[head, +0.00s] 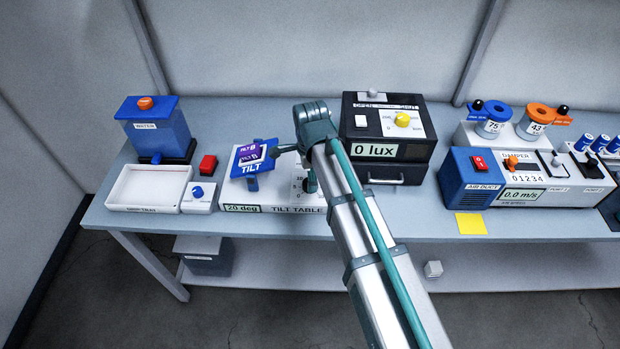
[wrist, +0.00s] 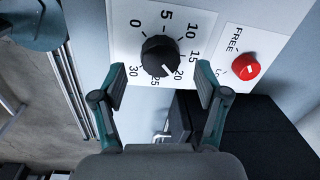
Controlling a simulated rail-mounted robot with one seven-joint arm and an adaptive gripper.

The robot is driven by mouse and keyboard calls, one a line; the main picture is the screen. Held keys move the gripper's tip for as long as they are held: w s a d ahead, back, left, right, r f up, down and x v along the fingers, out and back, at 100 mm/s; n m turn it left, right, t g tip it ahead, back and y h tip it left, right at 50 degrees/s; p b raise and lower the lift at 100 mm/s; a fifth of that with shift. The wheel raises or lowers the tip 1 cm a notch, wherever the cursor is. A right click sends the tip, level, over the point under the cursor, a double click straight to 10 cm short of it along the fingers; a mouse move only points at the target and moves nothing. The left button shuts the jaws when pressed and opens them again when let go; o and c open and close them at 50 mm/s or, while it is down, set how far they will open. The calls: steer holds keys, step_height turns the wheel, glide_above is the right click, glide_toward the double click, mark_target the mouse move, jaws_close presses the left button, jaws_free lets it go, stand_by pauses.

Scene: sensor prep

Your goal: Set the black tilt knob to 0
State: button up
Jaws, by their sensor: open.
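The black tilt knob (wrist: 160,56) sits on a white dial plate marked from 0 to 30 in the wrist view. Its white pointer line faces the 20 side of the scale. My gripper (wrist: 161,76) is open, with one fingertip on each side of the knob's lower edge; nothing is clearly held. I cannot tell whether the fingers touch the knob. In the head view, the tilt table's display (head: 243,208) reads 20 deg, and the blue tilt platform (head: 252,160) is tilted. My arm hides most of the gripper and the dial there.
A red knob (wrist: 246,67) on a plate marked FREE is right of the dial in the wrist view. The black lux box (head: 390,125) stands behind my arm to the right. A white tray (head: 150,206) and a blue knob box (head: 198,203) are at the left.

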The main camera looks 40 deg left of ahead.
steer(key=shift+w+f+p, duration=0.1)
steer(key=shift+f+p, duration=0.2)
steer(key=shift+f, duration=1.25)
steer(key=c, duration=1.2)
